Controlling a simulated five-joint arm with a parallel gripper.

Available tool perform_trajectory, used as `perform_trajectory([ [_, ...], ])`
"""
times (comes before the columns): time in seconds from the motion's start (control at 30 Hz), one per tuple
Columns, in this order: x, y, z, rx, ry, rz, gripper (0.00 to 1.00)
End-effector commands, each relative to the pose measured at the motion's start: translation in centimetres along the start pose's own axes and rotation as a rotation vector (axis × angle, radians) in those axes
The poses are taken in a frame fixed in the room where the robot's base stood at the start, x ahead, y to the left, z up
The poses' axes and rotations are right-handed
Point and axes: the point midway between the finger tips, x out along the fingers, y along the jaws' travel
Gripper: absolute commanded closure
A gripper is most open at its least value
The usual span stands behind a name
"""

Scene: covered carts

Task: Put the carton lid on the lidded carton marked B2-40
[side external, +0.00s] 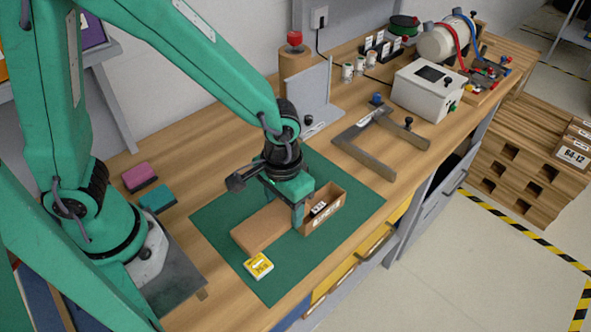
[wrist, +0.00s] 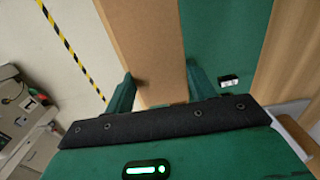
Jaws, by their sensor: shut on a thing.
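The carton lid (side external: 262,228) is a plain brown cardboard slab over the green mat. My gripper (side external: 298,218) points down at its right end and is shut on it. In the wrist view the brown cardboard (wrist: 150,45) runs between the two fingers of my gripper (wrist: 161,88). An open brown carton (side external: 327,218) stands on the mat just right of my gripper, with a black-and-white item inside. The marking on its front is too small to read. I cannot tell whether the lid touches the mat or the carton.
A yellow-and-white box (side external: 259,265) lies at the lid's front end. Pink (side external: 139,176) and teal (side external: 157,197) blocks lie at the left. A metal square frame (side external: 365,148) and a grey bracket (side external: 313,98) stand behind. The mat's right part (side external: 362,202) is clear.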

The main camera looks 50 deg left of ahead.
Motion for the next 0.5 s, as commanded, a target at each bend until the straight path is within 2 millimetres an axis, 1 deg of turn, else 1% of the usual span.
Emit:
perform_trajectory([
  [0.03,-0.2,0.8,-0.9,0.002,0.001,0.001,0.66],
  [0.2,-1.0,3.2,-3.4,0.001,0.001,0.001,0.66],
  [0.3,-1.3,4.3,-4.6,0.001,0.001,0.0,0.66],
  [0.5,-1.8,5.7,-5.9,0.001,0.0,0.0,0.66],
])
